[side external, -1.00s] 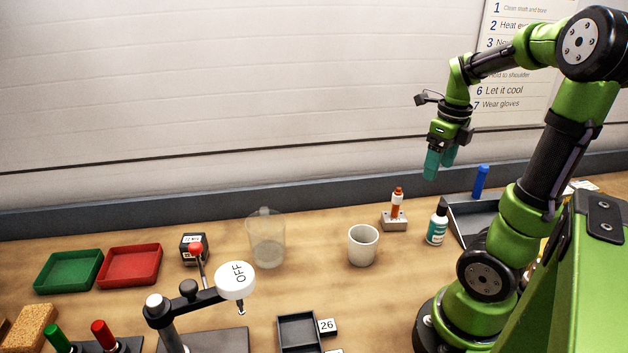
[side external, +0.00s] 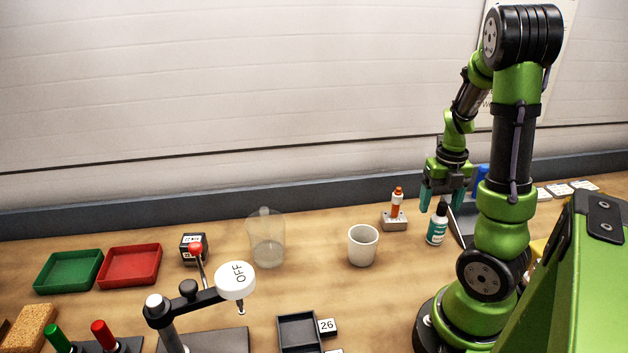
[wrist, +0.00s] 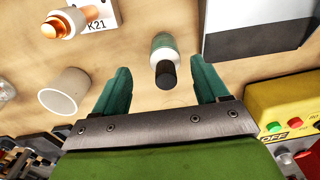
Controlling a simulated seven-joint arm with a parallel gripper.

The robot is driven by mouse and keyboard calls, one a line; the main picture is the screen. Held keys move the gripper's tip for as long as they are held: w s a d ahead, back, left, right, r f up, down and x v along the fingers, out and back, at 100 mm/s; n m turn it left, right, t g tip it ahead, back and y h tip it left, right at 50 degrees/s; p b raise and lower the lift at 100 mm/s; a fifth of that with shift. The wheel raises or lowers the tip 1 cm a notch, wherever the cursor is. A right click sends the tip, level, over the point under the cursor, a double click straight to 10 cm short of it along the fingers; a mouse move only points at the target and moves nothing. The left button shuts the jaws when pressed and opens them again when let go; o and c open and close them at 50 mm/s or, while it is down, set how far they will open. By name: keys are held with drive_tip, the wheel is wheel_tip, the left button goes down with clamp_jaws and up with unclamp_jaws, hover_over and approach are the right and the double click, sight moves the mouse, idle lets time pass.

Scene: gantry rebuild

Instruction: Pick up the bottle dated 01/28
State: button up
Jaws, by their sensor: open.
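A small bottle (side external: 437,226) with a teal and white label and a black cap stands upright on the wooden bench, left of a grey tray. Its date is too small to read. My gripper (side external: 440,205) is open and empty, with its teal fingers pointing down just above and around the bottle's position. In the wrist view the bottle (wrist: 164,56) shows between the two open fingers of my gripper (wrist: 160,85), its black cap toward me, with clear gaps on both sides.
A white cup (side external: 362,246) and an orange-topped item on a grey block (side external: 395,215) stand left of the bottle. The grey tray (wrist: 265,45) is close on the right. A yellow box with buttons (wrist: 282,112) shows in the wrist view. Bench between cup and bottle is clear.

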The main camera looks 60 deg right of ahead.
sight(438, 223)
drive_tip(key=shift+s+f, duration=0.2)
drive_tip(key=shift+f, duration=1.3)
drive_tip(key=shift+s+f, duration=0.2)
drive_tip(key=shift+f, duration=1.3)
drive_tip(key=shift+c, duration=0.5)
drive_tip(key=c, duration=1.1)
